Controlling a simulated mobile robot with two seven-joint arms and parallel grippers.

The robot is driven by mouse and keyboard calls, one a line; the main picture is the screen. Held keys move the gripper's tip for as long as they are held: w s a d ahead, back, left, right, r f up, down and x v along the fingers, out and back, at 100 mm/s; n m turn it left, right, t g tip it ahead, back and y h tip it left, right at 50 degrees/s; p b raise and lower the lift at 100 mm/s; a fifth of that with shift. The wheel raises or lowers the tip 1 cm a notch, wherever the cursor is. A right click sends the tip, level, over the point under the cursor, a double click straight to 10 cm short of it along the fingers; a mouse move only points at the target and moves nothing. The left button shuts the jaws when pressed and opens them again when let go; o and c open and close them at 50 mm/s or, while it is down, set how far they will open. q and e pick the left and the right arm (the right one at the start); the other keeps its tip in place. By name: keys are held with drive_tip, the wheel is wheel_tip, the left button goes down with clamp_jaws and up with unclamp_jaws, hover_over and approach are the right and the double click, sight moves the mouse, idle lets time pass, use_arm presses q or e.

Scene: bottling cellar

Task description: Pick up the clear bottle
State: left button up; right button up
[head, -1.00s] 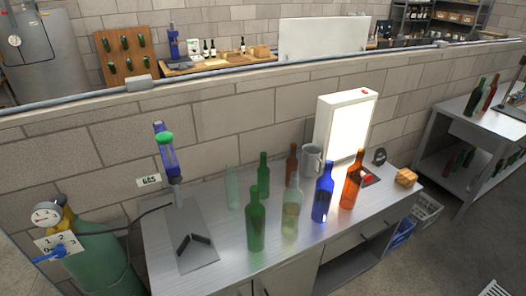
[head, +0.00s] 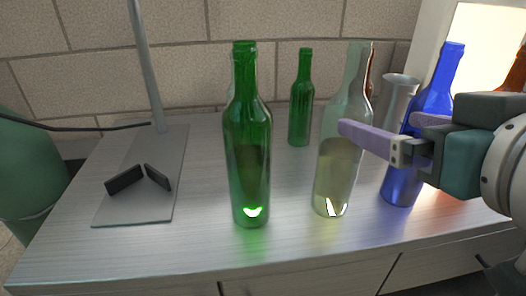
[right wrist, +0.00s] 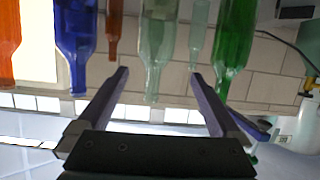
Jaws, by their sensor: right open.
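A clear bottle (head: 335,165), pale and see-through, stands upright on the metal bench at the centre right of the head view. In the right wrist view, which looks upside down, the clear bottle (right wrist: 157,45) appears between and beyond my fingers. My right gripper (head: 380,123) is open and empty, coming in from the right with one finger overlapping the bottle's right side in the picture. Its two fingers spread wide in the right wrist view (right wrist: 158,75). I cannot tell whether it touches the bottle. A second, paler clear bottle (right wrist: 198,35) stands farther back. My left gripper is not in view.
A green bottle (head: 248,165) stands left of the clear one, another green bottle (head: 301,100) behind. A blue bottle (head: 400,185) stands close on the right, partly behind my gripper. The bench's front strip (head: 180,262) is clear.

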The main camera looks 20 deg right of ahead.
sight(349, 168)
wheel_tip(349, 168, down, 12)
drive_tip(key=w+d+t+h+b, duration=0.1)
drive_tip(key=t+b, duration=0.2)
drive_tip(key=b, duration=1.2)
drive_tip(key=shift+t, duration=0.3)
drive_tip(key=x, duration=0.5)
drive_tip(key=shift+w+d+r, duration=0.1)
drive_tip(key=shift+w, duration=0.05)
drive_tip(key=b+x, duration=0.1)
drive_tip(key=x, duration=0.4)
drive_tip(key=shift+c, duration=1.3)
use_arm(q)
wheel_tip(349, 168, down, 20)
use_arm(e)
drive_tip(key=shift+r, duration=0.15)
clamp_jaws()
